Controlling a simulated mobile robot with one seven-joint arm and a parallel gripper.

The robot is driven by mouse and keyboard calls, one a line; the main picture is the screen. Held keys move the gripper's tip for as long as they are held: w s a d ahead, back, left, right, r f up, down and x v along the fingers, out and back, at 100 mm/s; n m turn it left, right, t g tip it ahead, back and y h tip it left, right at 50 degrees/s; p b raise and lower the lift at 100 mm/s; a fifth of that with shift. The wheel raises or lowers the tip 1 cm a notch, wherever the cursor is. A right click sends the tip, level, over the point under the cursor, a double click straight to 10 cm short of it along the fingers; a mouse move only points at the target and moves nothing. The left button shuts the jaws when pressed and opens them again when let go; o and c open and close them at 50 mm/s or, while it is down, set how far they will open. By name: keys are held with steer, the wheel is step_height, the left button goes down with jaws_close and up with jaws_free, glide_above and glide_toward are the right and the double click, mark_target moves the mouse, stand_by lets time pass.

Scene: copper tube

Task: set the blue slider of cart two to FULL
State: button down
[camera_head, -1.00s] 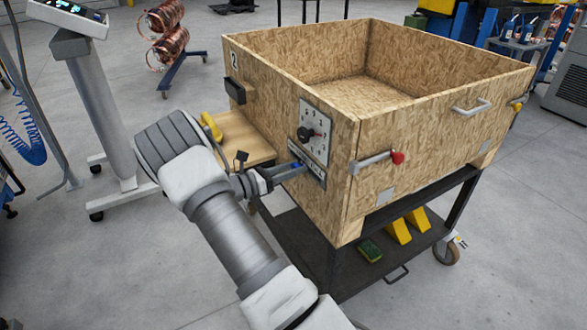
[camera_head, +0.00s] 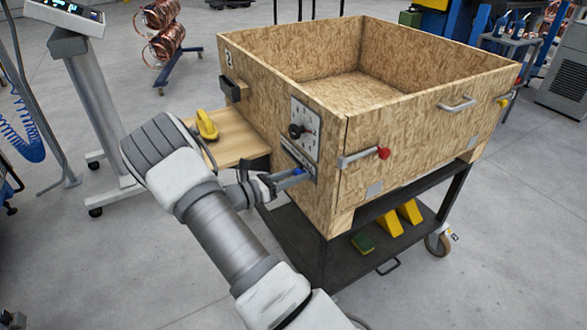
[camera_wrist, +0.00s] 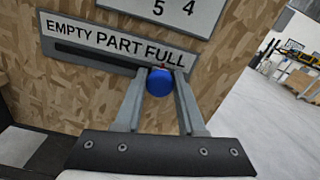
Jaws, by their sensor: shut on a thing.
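Cart two is a chipboard box (camera_head: 400,140) on a dark wheeled frame, with a "2" on its left face. In the wrist view the plate (camera_wrist: 75,32) reads EMPTY, PART, FULL from left to right above a dark slot. The blue slider knob (camera_wrist: 160,82) is below the word FULL, toward the slot's right end; it also shows in the head view (camera_head: 298,171). My gripper (camera_wrist: 159,88) is shut on the knob, one finger on each side. The fingers partly hide the slot's right end.
A dial (camera_head: 305,130) sits just above the plate. A red-knobbed lever (camera_head: 365,157) and a grey handle (camera_head: 457,104) stick out of the adjacent face. A wooden shelf (camera_head: 228,142) with a yellow handle juts out left. A grey stand (camera_head: 90,110) is farther left.

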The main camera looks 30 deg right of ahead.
steer(key=shift+s+f, duration=0.1)
steer(key=shift+s, duration=0.25)
steer(key=c, duration=0.5)
jaws_free()
steer(key=w+a+p, duration=0.1)
steer(key=a, duration=1.6)
steer(key=shift+a+p, duration=0.25)
steer(key=shift+p, duration=0.1)
